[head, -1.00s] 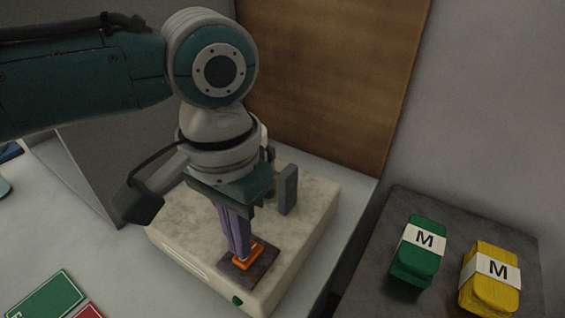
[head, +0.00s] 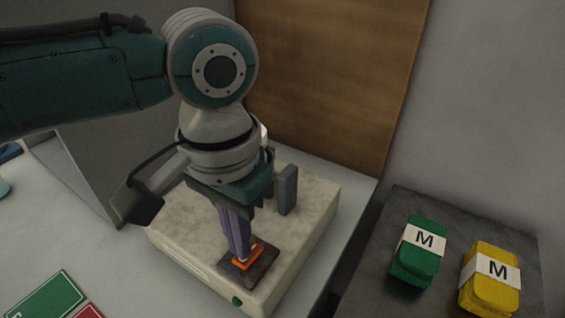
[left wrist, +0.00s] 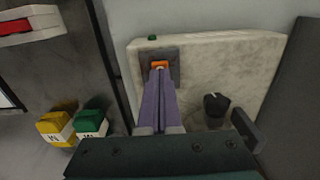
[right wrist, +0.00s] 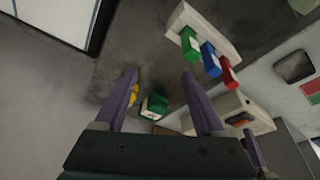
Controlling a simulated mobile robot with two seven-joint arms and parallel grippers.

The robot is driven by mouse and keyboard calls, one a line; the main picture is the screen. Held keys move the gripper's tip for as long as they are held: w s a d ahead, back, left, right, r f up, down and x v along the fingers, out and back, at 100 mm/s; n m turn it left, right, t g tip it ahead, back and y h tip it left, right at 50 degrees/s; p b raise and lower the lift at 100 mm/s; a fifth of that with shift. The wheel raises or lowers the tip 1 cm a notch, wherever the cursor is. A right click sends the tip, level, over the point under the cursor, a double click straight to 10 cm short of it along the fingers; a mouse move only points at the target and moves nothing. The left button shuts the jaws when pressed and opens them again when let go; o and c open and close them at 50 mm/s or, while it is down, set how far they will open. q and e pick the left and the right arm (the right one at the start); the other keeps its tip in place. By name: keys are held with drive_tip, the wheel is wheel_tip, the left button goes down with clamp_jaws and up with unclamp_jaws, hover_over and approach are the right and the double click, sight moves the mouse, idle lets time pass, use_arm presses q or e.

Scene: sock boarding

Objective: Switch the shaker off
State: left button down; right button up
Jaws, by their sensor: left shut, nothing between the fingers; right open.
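The shaker (head: 185,228) is a cream, mottled box on the pale table. Near its front corner a dark plate (head: 262,268) bears an orange switch (head: 250,264), and a small green lamp or button (head: 237,300) sits on the front edge. My left gripper (head: 241,256) points down with its purple fingers together and empty, the tips at the switch and partly hiding it. In the left wrist view the tips (left wrist: 160,72) overlap the near edge of the orange switch (left wrist: 159,64); whether they press it I cannot tell. My right gripper (right wrist: 158,76) is open and empty, away from the shaker.
A grey upright post (head: 288,190) stands on the shaker beside my left gripper. A green bundle (head: 418,250) and a yellow bundle (head: 490,278), both banded "M", lie on a dark surface to the right. A brown board (head: 330,80) stands behind.

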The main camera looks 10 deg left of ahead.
use_arm(q)
drive_tip(key=shift+f+b, duration=0.55)
drive_tip(key=shift+f, duration=0.4)
idle(0.4)
wheel_tip(320, 180, up, 7)
drive_tip(key=p, duration=0.8)
drive_tip(key=shift+r+p, duration=0.1)
drive_tip(key=shift+p, duration=0.2)
